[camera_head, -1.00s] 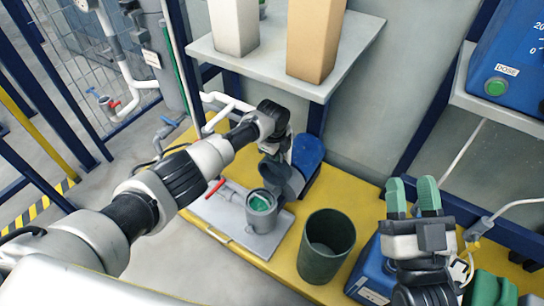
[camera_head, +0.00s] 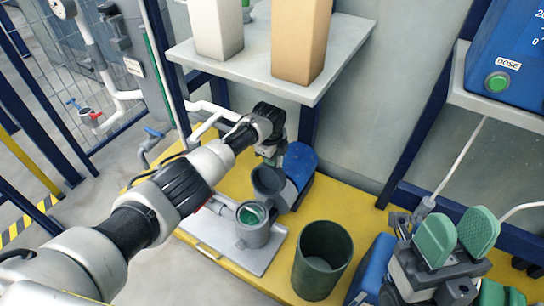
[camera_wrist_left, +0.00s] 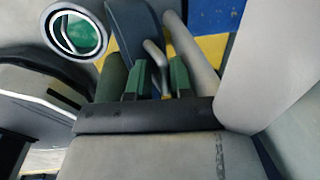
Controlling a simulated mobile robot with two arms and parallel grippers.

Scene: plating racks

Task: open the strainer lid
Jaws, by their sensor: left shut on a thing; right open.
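The strainer (camera_head: 253,236) is a grey cylindrical pot on a light plate, with green showing inside its open top; the round opening also shows in the left wrist view (camera_wrist_left: 76,34). Its dark grey lid (camera_head: 268,181) is tilted up behind the opening. My left gripper (camera_wrist_left: 157,78) is shut on a thin grey handle bar (camera_wrist_left: 154,56) seen between its green fingertips; in the head view the arm partly hides this grip. My right gripper (camera_head: 457,236) is open and empty at the right, with green pads apart, far from the strainer.
A dark green bin (camera_head: 322,258) stands right of the strainer on the yellow bench (camera_head: 236,180). A blue rounded body (camera_head: 300,163) is behind the lid. A grey shelf (camera_head: 340,62) with two tall containers overhangs the back. A blue dosing box (camera_head: 508,50) is at upper right.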

